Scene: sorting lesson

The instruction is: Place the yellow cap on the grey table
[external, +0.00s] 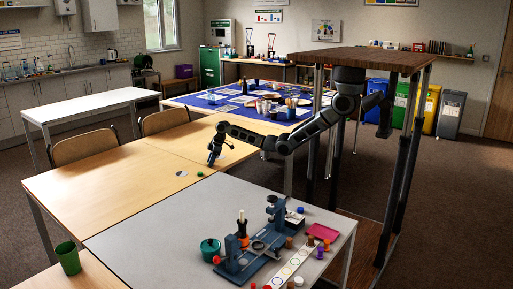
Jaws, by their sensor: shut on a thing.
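The grey table (150,245) stands in the foreground. My gripper (212,162) hangs low, pointing down over the wooden table (120,185) behind the grey one. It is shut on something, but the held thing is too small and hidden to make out. I cannot clearly pick out a yellow cap anywhere. A small green cap (200,173) and a grey disc (182,174) lie on the wooden table near my gripper.
The grey table's right part holds a blue press (240,262), a teal pot (210,249), a pale strip with coloured circles (291,264), a magenta tray (322,231) and several small caps. Its left part is clear. A green cup (68,258) stands at the lower left.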

